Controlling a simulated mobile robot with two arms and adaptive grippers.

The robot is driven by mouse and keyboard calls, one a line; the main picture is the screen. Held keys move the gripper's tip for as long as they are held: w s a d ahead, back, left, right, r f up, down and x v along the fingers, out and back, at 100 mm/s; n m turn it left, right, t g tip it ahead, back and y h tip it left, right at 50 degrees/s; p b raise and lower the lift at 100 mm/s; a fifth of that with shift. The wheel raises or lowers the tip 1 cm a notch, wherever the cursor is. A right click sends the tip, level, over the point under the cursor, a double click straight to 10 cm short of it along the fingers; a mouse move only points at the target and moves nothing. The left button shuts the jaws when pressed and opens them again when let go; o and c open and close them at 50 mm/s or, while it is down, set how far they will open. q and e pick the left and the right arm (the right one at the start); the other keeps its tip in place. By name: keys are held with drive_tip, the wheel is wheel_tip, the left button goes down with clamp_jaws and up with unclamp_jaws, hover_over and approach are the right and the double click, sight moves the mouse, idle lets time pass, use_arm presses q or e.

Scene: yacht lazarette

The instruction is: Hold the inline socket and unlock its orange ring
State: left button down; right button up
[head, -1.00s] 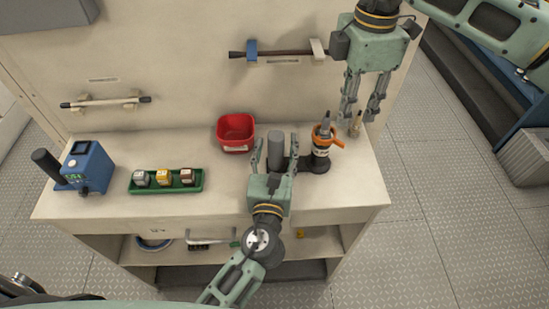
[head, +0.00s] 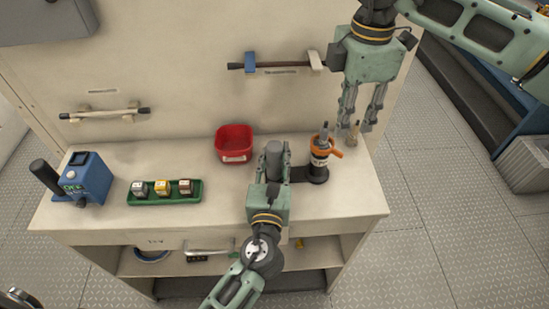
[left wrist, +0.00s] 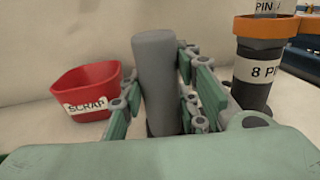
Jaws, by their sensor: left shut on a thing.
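The inline socket (head: 318,168) stands upright on the bench's right part, with a dark body, a white "8 PIN" label and an orange ring (head: 322,145) with a side lever. It also shows in the left wrist view (left wrist: 252,92). A grey upright cylinder (head: 273,155) stands just left of it, with a dark bar between them. My left gripper (head: 275,160) is shut on the grey cylinder (left wrist: 155,80), one finger on each side. My right gripper (head: 358,127) is open and empty, its fingers pointing down, above and right of the socket.
A red "SCRAP" bin (head: 235,151) stands behind left. A green tray (head: 142,199) with small blocks and a blue device (head: 88,178) are farther left. Rods hang on the back panel. The bench's front middle is clear.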

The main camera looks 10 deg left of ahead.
drive_tip(key=shift+f, duration=0.1)
drive_tip(key=c, duration=0.5)
drive_tip(key=s+a+f+n+y, duration=0.1)
drive_tip(key=s+a+f+n+g+y, duration=0.1)
drive_tip(key=s+a, duration=0.1)
drive_tip(key=s+a+f+n+g+y, duration=0.1)
drive_tip(key=a+n, duration=0.1)
drive_tip(key=shift+s+a+f, duration=0.25)
drive_tip(key=shift+s+f, duration=0.05)
drive_tip(key=shift+f, duration=0.1)
clamp_jaws()
drive_tip(key=s+a+f+n+g+y, duration=0.1)
drive_tip(key=s+a+n+g+y, duration=0.2)
drive_tip(key=s+n+y, duration=0.35)
drive_tip(key=d+f+t+y, duration=0.3)
drive_tip(key=d+t+y, duration=0.1)
drive_tip(key=d, duration=0.4)
drive_tip(key=d+f+t+y, duration=0.3)
drive_tip(key=d+t+y, duration=0.1)
drive_tip(key=d, duration=0.5)
drive_tip(key=shift+w+f+n+t, duration=0.25)
drive_tip(key=shift+w+n+t, duration=0.1)
drive_tip(key=shift+n+t, duration=0.1)
